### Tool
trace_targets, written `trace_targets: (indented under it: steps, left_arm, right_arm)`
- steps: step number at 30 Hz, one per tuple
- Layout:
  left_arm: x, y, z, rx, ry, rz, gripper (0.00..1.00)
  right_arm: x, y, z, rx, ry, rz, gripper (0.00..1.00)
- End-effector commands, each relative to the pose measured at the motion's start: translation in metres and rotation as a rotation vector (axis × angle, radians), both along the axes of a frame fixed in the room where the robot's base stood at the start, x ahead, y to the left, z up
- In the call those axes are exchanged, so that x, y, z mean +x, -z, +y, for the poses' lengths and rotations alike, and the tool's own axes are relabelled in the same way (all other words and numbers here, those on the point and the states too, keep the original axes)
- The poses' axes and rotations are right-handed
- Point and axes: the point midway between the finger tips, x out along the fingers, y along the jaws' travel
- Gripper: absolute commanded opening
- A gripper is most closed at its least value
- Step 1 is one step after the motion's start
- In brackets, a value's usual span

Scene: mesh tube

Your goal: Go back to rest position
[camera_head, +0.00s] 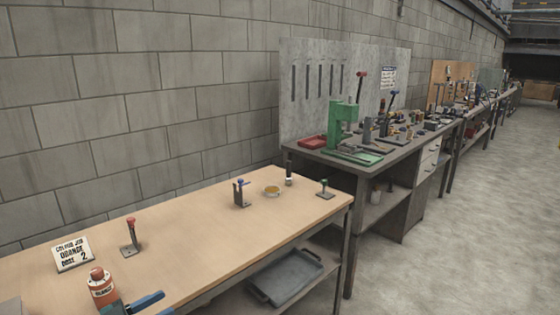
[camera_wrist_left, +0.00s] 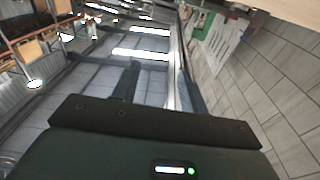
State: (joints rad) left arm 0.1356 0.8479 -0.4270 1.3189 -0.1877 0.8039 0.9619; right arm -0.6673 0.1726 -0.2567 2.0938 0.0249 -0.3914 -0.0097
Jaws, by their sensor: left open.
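My left gripper (camera_head: 132,305) shows only at the bottom edge of the head view, as blue finger parts beside an orange-red bottle. In the left wrist view its two dark fingers (camera_wrist_left: 160,85) stand apart with nothing between them. The rest of the left arm is cut off below the head view. An orange-red bottle with a white label (camera_head: 103,288) stands on the wooden bench (camera_head: 190,242), left of the gripper. My right gripper is in neither view.
A green press (camera_head: 345,130) stands on the bench beyond. A block wall (camera_head: 120,120) runs behind; the floor (camera_head: 455,225) is clear at right.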

Motion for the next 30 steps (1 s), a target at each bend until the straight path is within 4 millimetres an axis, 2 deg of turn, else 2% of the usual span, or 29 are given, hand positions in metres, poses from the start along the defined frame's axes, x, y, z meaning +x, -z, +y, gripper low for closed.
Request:
trace_targets:
  steps: [1, 3, 6, 10, 12, 15, 18, 21, 30]
  left_arm:
    - [-0.015, 0.022, -0.035, -0.022, -0.051, 0.025, 0.43]
    - [-0.036, 0.048, -0.073, -0.013, -0.150, 0.069, 0.43]
    - [-0.074, 0.077, -0.115, 0.032, -0.288, 0.176, 0.43]
    - [-0.129, 0.099, -0.150, 0.127, -0.412, 0.355, 0.43]
    - [-0.155, 0.106, -0.160, 0.182, -0.446, 0.445, 0.43]
    - [-0.185, 0.110, -0.168, 0.242, -0.465, 0.546, 0.43]
    - [-0.202, 0.112, -0.172, 0.280, -0.468, 0.604, 0.43]
    - [-0.208, 0.114, -0.173, 0.297, -0.466, 0.624, 0.43]
    - [-0.207, 0.114, -0.173, 0.299, -0.464, 0.624, 0.43]
  right_arm:
    - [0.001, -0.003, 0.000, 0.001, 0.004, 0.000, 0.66]
    - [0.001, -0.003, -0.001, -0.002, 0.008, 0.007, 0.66]
    - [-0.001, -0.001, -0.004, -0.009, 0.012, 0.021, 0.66]
    - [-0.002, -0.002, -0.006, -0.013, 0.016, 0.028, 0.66]
    - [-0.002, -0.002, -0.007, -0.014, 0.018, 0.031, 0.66]
    - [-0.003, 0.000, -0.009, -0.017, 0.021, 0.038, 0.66]
    - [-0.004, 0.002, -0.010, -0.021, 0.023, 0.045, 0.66]
    - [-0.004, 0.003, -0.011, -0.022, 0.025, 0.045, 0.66]
    - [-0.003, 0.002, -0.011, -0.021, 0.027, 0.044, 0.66]
